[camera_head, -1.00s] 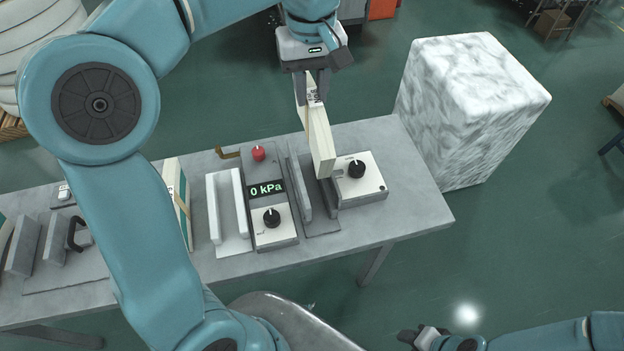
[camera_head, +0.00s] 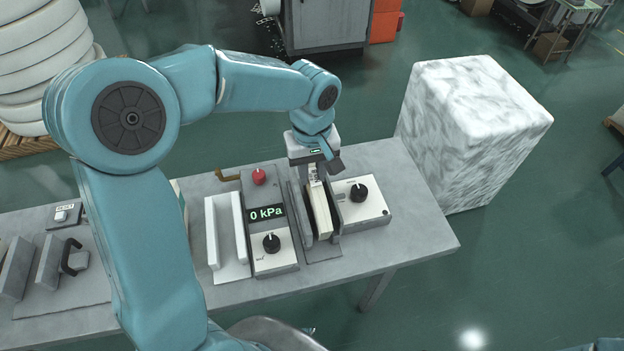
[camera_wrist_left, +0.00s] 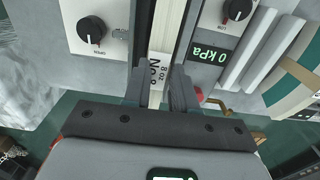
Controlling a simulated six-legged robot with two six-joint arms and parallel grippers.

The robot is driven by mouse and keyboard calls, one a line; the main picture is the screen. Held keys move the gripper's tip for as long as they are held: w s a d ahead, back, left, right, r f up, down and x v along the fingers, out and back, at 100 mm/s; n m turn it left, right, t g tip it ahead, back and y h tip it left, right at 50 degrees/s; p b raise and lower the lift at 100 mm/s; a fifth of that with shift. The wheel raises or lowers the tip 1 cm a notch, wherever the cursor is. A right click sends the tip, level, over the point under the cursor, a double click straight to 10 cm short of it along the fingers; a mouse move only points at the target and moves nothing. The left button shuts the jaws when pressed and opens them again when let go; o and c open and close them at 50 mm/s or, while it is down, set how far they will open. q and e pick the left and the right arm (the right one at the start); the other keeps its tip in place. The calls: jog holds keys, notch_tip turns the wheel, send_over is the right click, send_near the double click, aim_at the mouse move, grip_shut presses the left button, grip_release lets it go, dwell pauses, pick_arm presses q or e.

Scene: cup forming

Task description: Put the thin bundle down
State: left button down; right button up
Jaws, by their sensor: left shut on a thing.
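The thin bundle (camera_head: 320,216) is a pale, narrow block of stacked paper with a printed label. It stands on edge between the two dark upright plates of a holder (camera_head: 323,252) on the grey table. My left gripper (camera_head: 314,172) is over its far end, shut on it. In the left wrist view, the bundle (camera_wrist_left: 167,40) runs away between the fingers (camera_wrist_left: 162,88), its label facing the camera. Whether its underside touches the holder's base is hidden. My right gripper is out of view.
A control box with a black knob (camera_head: 359,194) is close right of the holder. A box reading 0 kPa (camera_head: 266,213) and a white two-walled holder (camera_head: 230,270) are left. A banded bundle (camera_wrist_left: 293,88) shows in the wrist view. A marbled block (camera_head: 470,130) stands beyond the table's right end.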

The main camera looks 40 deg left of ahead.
aim_at(313, 177)
pick_arm(q)
jog(key=shift+f, duration=1.7)
jog(key=shift+f, duration=0.2)
jog(key=c, duration=0.9)
grip_release()
notch_tip(313, 177, up, 12)
jog(key=shift+r, duration=0.25)
